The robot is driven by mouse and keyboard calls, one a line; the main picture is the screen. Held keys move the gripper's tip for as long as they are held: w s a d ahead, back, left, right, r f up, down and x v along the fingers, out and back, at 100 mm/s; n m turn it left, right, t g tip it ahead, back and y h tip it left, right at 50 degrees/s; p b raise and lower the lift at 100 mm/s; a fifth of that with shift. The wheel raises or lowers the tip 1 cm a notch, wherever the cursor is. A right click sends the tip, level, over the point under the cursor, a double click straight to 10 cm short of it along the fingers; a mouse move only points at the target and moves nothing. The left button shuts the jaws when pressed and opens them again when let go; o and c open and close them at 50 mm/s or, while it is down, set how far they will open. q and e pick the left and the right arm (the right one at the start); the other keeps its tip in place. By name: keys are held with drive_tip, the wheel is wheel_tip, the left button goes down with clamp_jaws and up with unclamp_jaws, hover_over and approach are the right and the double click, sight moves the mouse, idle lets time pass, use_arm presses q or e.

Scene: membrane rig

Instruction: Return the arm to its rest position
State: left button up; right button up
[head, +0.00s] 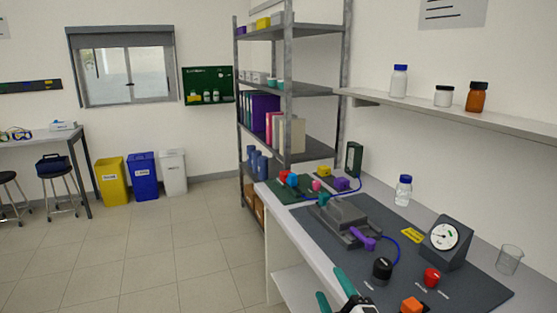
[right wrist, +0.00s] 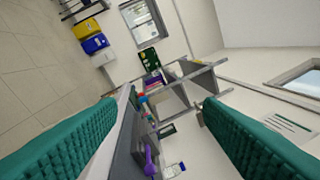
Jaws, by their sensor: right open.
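My right gripper (head: 335,291) shows at the bottom edge of the head view, with teal fingers, in front of the bench's near edge. In the right wrist view its two green ribbed fingers are wide apart with nothing between them. The rig on the dark mat (head: 318,234) has a grey block (head: 340,215) with a purple lever (head: 362,238), a blue tube and a dial gauge (head: 444,235). The gripper is apart from the rig. The purple lever also shows in the right wrist view (right wrist: 149,158). My left gripper is not in view.
A black knob (head: 382,269), a red knob (head: 431,277) and an orange piece (head: 411,305) are on the mat near my right gripper. A beaker (head: 509,259) and a blue-capped bottle (head: 404,190) stand farther right. A metal shelf rack (head: 287,90) stands behind.

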drive_tip(key=s+d+f+m+g+h, duration=0.45)
drive_tip(key=s+d+f+m, duration=0.2)
drive_tip(key=f, duration=0.25)
drive_tip(key=s+d+f+m+g, duration=0.2)
drive_tip(key=s+f+m+g, duration=0.25)
drive_tip(key=s, duration=0.65)
drive_tip(key=s+d+f+m+g, duration=0.1)
drive_tip(key=s+f+m+g, duration=0.35)
drive_tip(key=s, duration=0.75)
wheel_tip(320, 180, down, 35)
drive_tip(key=s+n+g+b, duration=0.2)
drive_tip(key=g+b, duration=0.1)
drive_tip(key=b, duration=0.3)
drive_tip(key=s+d+f+g+b, duration=0.1)
drive_tip(key=s+d+f+b, duration=0.2)
drive_tip(key=s+f, duration=1.2)
wheel_tip(320, 180, down, 4)
drive_tip(key=shift+s+r+b, duration=0.1)
drive_tip(key=shift+s+b, duration=0.3)
drive_tip(key=shift+b, duration=0.1)
